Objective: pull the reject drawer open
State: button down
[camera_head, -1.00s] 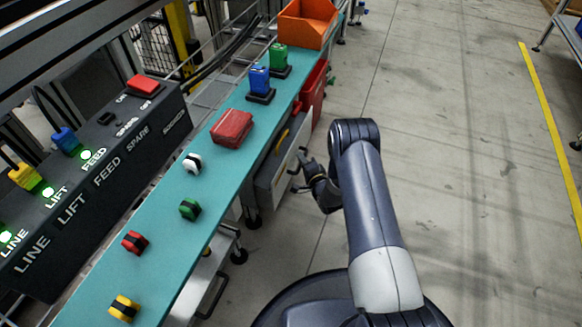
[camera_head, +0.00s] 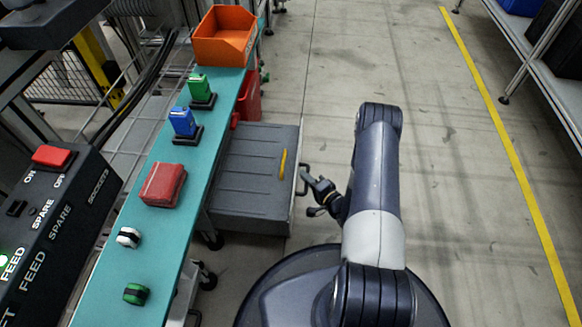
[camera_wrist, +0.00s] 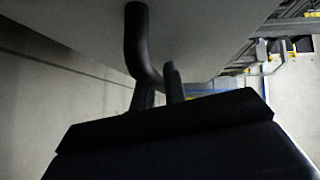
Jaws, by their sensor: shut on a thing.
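The reject drawer (camera_head: 240,205) is a grey box under the teal bench, pulled well out to the right. A yellow strip (camera_head: 283,164) lies on its top near the front. Its dark bar handle (camera_head: 304,180) is on the front face. My gripper (camera_head: 311,187) is at the handle, shut on it. In the wrist view the curved black handle (camera_wrist: 138,40) runs down between my gripper's fingers (camera_wrist: 160,92), below the pale drawer front (camera_wrist: 75,30). The exact finger contact is partly hidden.
The teal bench (camera_head: 140,225) carries a red box (camera_head: 163,185), blue and green blocks on dark bases, small coloured pieces and an orange bin (camera_head: 225,37). A red bin (camera_head: 248,97) hangs behind the drawer. A switch panel (camera_head: 50,225) stands left. Floor to the right is clear.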

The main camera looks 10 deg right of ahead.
jog(key=shift+s+d, duration=0.25)
jog(key=shift+d, duration=0.4)
jog(key=shift+s+d, duration=0.25)
jog(key=shift+d, duration=0.4)
jog(key=c, duration=1.7)
grip_release()
